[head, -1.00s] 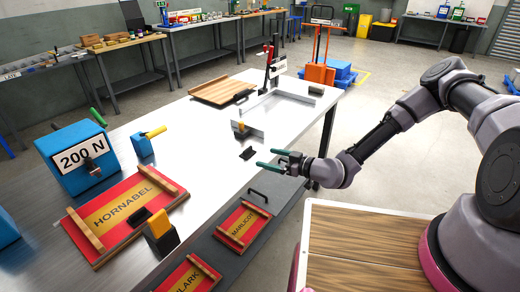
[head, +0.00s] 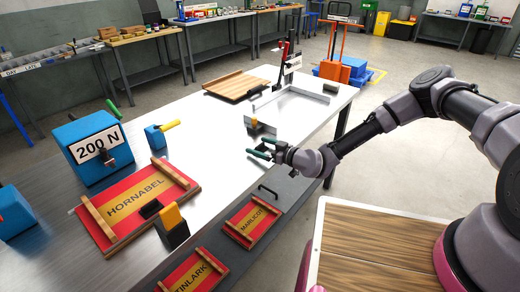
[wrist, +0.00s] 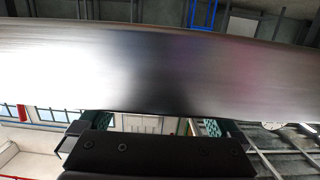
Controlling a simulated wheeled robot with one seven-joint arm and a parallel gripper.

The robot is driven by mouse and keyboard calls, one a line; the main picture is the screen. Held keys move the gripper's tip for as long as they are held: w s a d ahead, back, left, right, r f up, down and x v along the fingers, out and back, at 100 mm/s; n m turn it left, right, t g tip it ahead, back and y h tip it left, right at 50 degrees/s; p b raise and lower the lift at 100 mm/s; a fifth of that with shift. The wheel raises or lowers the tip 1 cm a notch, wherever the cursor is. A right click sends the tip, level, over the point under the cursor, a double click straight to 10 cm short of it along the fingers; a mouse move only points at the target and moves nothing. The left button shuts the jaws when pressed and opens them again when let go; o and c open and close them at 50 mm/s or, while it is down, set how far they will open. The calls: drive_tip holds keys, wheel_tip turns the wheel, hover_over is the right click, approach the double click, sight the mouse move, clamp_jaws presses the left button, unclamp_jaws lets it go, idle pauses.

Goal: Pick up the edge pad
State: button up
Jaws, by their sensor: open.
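A small black piece (head: 264,149), which looks like the edge pad, lies on the bright metal bench top near the front edge. In the head view it is largely covered by my gripper (head: 259,147). My gripper is open, with its teal fingers low over the bench on either side of the spot where the piece lies. I cannot tell whether they touch it. In the wrist view the open fingers (wrist: 163,126) show at the bottom with blurred bench metal above, and the piece cannot be made out there.
A metal frame (head: 300,106) and a small yellow-topped block (head: 254,124) stand just beyond my gripper. A wooden board (head: 237,85) lies further back. To the left are the red HORNABEL tray (head: 137,196), a yellow-and-black block (head: 172,222) and a blue 200 N box (head: 95,150).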

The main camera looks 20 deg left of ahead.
sight(263, 144)
drive_tip(key=shift+a, duration=0.1)
drive_tip(key=c, duration=1.4)
drive_tip(key=shift+r, duration=0.2)
drive_tip(key=shift+t, duration=0.3)
drive_tip(key=r, duration=0.9)
drive_tip(key=shift+w+d+r, duration=0.2)
drive_tip(key=shift+w+d, duration=0.2)
drive_tip(key=w+d+r+m+t+h, duration=0.25)
drive_tip(key=w+d, duration=0.25)
drive_tip(key=d, duration=0.7)
drive_tip(key=w+d+r+m+t+h, duration=0.1)
drive_tip(key=w+d+m+t+h, duration=0.3)
drive_tip(key=d, duration=0.8)
drive_tip(key=w+d+r+m+t+h, duration=0.2)
drive_tip(key=w+d+m+h, duration=0.3)
drive_tip(key=d, duration=0.7)
drive_tip(key=d+r+m+t+h, duration=0.1)
drive_tip(key=d+r+m+h, duration=0.15)
drive_tip(key=d, duration=0.95)
drive_tip(key=shift+h, duration=0.5)
drive_tip(key=s, duration=0.1)
drive_tip(key=s+d+r, duration=0.1)
drive_tip(key=s, duration=0.1)
drive_tip(key=s+d+r, duration=0.1)
drive_tip(key=s, duration=0.1)
